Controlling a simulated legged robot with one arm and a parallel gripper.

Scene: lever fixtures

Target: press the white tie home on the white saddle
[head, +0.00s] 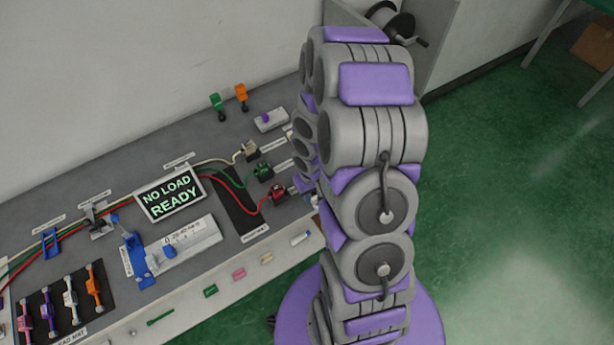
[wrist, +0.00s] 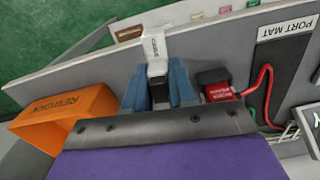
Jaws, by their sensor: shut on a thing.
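My gripper (wrist: 157,92) shows in the wrist view with two blue fingers. It is shut on a small dark piece (wrist: 158,80), with a white labelled block (wrist: 154,44) just beyond it. I cannot tell whether these are one part, or whether either is the white tie. In the head view my arm hides the gripper. A pale saddle-like fixture (head: 97,219) sits on the cable run at the left. I cannot tell whether it is the white saddle or has a tie on it. A white lever-like piece (head: 71,299) lies on the dark mat at lower left.
A red plug (wrist: 218,88) is close to the right finger, with its red cable running right. An orange rework bin (wrist: 65,112) stands at left. The display (head: 169,193) reads "NO LOAD READY". A blue-ended slide gauge (head: 188,245) lies in front of it.

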